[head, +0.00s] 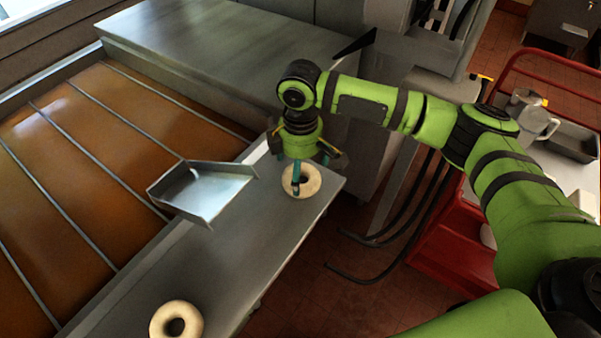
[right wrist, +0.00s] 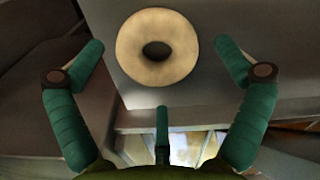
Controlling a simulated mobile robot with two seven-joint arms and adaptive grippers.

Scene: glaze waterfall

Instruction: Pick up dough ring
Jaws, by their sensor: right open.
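A pale dough ring (head: 312,181) lies flat near the far end of the grey metal counter. My right gripper (head: 297,183) points down over this ring, its teal fingers covering part of it. In the right wrist view the same ring (right wrist: 134,55) shows whole, with its dark hole, between and beyond the spread fingers of the open gripper (right wrist: 160,50). Nothing is held, and I cannot tell the exact height of the fingertips above the ring. A second dough ring (head: 157,322) lies at the near end of the counter. My left gripper is not in view.
An open metal tray (head: 215,190) stands left of my right gripper, at the edge of the brown, barred vat (head: 75,150). A grey cabinet top (head: 200,50) lies behind. A red cart (head: 430,245) with jugs stands at the right. The counter (head: 225,255) is bare between the rings.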

